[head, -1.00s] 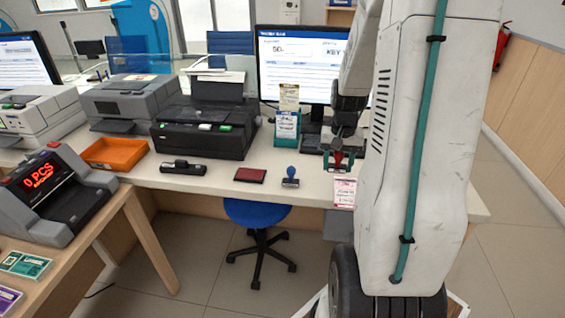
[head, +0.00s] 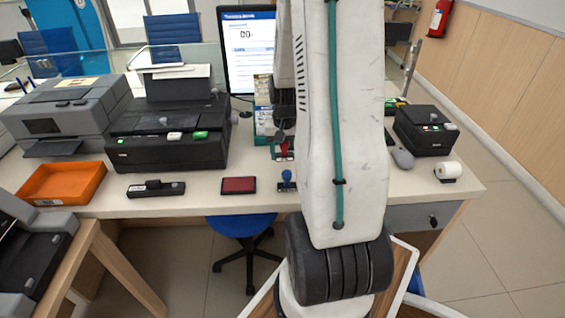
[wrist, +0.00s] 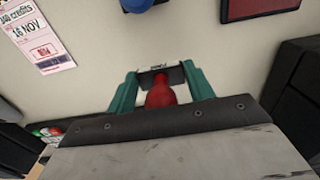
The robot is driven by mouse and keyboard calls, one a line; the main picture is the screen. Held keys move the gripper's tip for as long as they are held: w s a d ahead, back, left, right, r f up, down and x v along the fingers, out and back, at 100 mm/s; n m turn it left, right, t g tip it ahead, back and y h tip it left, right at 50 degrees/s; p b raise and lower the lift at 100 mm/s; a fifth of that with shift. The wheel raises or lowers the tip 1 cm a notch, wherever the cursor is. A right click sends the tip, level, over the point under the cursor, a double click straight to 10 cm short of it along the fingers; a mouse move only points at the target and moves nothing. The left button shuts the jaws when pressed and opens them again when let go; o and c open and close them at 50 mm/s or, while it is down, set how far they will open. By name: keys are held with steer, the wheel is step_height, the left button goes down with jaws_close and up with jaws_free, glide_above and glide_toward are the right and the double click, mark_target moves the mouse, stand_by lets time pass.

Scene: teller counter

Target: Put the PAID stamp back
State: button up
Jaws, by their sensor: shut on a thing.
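My gripper (wrist: 163,88) is shut on the red-handled PAID stamp (wrist: 160,92). In the wrist view, its green fingers sit on either side of the stamp, whose dark head carries small lettering. In the head view the red stamp (head: 283,149) shows just left of my arm, over the counter; its gap to the counter is hard to judge. A blue-handled stamp (head: 287,180) stands on the counter just in front of it, partly beside my arm. It also shows at the top of the wrist view (wrist: 137,4). My arm hides part of the counter.
A dark red ink pad (head: 238,185) lies left of the blue stamp. A black stapler-like device (head: 156,189), orange tray (head: 60,183) and black printer (head: 166,138) are farther left.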

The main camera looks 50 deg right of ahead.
mark_target(285, 156)
steer(key=shift+f, duration=2.15)
steer(key=o, duration=0.8)
steer(key=shift+f, duration=0.15)
steer(key=shift+s, duration=0.1)
